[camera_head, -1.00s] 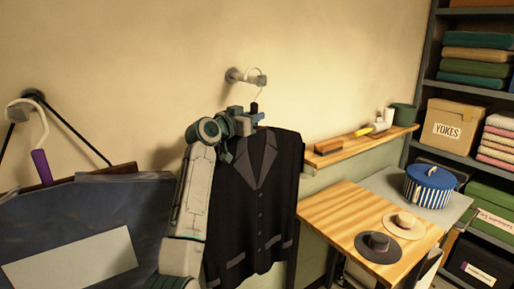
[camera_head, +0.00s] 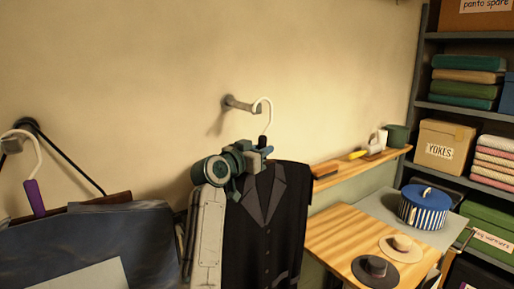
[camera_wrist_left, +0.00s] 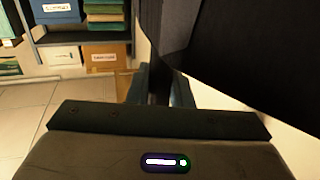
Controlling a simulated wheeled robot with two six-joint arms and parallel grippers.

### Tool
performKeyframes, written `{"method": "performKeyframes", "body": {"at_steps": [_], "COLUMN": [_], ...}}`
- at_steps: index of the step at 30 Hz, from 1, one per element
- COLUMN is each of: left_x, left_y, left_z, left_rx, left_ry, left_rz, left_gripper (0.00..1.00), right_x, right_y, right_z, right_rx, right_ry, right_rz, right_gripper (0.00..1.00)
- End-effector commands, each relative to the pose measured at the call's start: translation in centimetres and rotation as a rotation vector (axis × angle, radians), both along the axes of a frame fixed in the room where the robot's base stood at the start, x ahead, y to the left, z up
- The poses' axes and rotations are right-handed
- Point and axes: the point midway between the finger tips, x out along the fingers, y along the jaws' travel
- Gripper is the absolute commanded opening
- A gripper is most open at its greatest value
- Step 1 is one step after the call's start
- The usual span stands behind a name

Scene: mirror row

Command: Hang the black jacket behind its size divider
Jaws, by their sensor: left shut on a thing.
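The black jacket (camera_head: 262,235) hangs upright from a hanger with a white hook (camera_head: 267,108) and a dark neck. My left gripper (camera_head: 260,158) is shut on the hanger just below the hook, at the jacket's collar. The hook's open side is at the tip of a grey wall peg (camera_head: 237,103); I cannot tell whether they touch. In the left wrist view the jaws (camera_wrist_left: 160,85) are partly hidden, with dark jacket cloth (camera_wrist_left: 235,55) close beyond them. I cannot make out a size divider. My right gripper is not in view.
At right are a wooden ledge (camera_head: 345,177), a table (camera_head: 340,225) with hats and a striped box (camera_head: 423,208), and loaded shelves (camera_head: 418,95). The wall around the peg is bare.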

Motion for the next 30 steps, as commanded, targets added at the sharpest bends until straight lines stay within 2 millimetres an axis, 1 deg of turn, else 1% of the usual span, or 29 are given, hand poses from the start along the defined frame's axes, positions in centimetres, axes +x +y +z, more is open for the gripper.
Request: {"method": "performKeyframes", "body": {"at_steps": [3, 15, 21, 30], "left_x": [-0.9, -3.2, -3.8, -4.0], "left_y": [-0.6, -2.3, -2.8, -2.9], "left_z": [0.3, 0.3, 0.4, 0.4], "left_rx": [-0.003, -0.003, -0.003, -0.002], "left_ry": [-0.003, -0.003, -0.003, -0.003], "left_rz": [-0.002, -0.002, -0.001, 0.0], "left_gripper": [0.0, 0.0, 0.0, 0.0], "right_x": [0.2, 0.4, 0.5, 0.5], "right_y": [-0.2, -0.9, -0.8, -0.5], "right_z": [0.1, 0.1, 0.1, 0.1], "right_rx": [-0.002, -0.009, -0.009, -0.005], "right_ry": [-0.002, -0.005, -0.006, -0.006], "right_rz": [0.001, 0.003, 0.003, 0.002], "right_gripper": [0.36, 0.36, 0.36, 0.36]}}
